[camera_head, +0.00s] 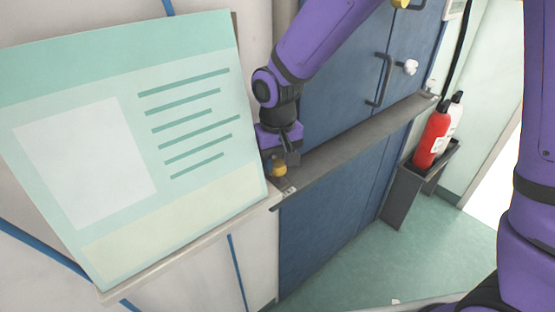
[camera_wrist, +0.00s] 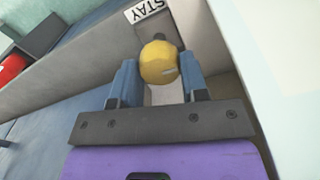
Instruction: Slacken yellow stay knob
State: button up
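The yellow stay knob (camera_wrist: 159,62) is a round ball at the end of the grey bar (camera_wrist: 95,72), beside a white label reading STAY. In the head view the knob (camera_head: 278,168) shows just below my gripper (camera_head: 284,160), near the bar's left end. In the wrist view my gripper's (camera_wrist: 158,80) two blue-grey fingers stand on either side of the knob. The left finger is very close to it or touching. The right finger's contact cannot be made out for certain. The knob's lower side is hidden.
The grey bar (camera_head: 350,137) runs across blue double doors (camera_head: 335,75) with a dark handle (camera_head: 380,80). A pale green board (camera_head: 190,185) stands close left of my gripper. A red extinguisher (camera_head: 432,136) sits in a grey stand at right. The green floor (camera_head: 400,255) is mostly clear.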

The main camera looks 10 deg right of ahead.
aim_at(277, 163)
jog(key=shift+n, duration=2.9)
jog(key=o, duration=0.9)
jog(key=shift+o, duration=0.2)
notch_tip(277, 163, up, 11)
jog(key=shift+f, duration=0.1)
